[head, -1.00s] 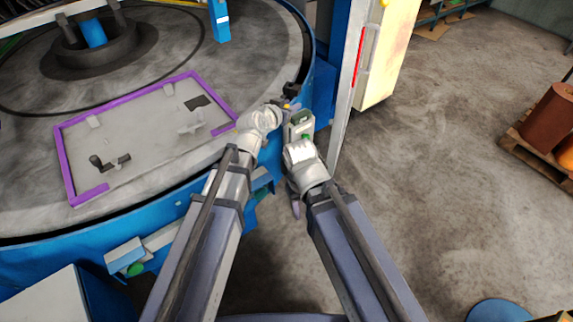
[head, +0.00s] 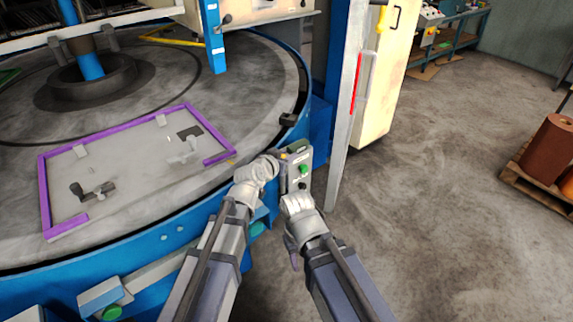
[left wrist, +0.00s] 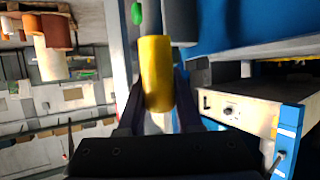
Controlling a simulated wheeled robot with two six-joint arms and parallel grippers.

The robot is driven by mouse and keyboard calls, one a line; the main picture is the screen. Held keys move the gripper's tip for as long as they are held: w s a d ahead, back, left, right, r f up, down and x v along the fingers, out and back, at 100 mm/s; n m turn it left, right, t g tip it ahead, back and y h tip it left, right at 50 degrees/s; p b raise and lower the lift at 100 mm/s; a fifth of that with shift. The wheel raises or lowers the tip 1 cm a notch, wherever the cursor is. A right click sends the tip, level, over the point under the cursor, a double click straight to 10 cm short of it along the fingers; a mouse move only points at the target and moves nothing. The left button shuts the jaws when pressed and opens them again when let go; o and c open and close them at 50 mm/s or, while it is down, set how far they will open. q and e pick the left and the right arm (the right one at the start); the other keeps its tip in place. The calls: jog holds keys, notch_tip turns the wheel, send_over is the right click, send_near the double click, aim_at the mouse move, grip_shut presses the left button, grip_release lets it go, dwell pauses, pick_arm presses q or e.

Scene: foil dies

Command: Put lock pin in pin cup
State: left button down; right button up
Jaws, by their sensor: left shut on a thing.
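My left gripper (head: 282,160) is shut on a yellow cylinder, which I take to be the lock pin (left wrist: 157,72). In the left wrist view the cylinder stands between the two dark fingers. In the head view only a small yellow spot shows at the fingertips, in front of the grey box with a green button at the turntable's edge. I cannot make out a pin cup for certain.
The grey control box (head: 302,184) is close to both hands. The round turntable (head: 130,222) carries a purple-edged plate (head: 122,190) with small fittings. A white-framed cabinet door (head: 352,130) stands right of the hands. Open floor (head: 450,200) lies further right.

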pick_arm(q)
jog(key=shift+f, duration=0.65)
pick_arm(e)
jog(key=shift+f, duration=0.7)
pick_arm(q)
jog(key=shift+f+b, duration=0.25)
jog(key=shift+b, duration=0.15)
jog(key=c, duration=0.6)
grip_release()
jog(key=shift+r, duration=0.1)
jog(key=shift+r, duration=0.1)
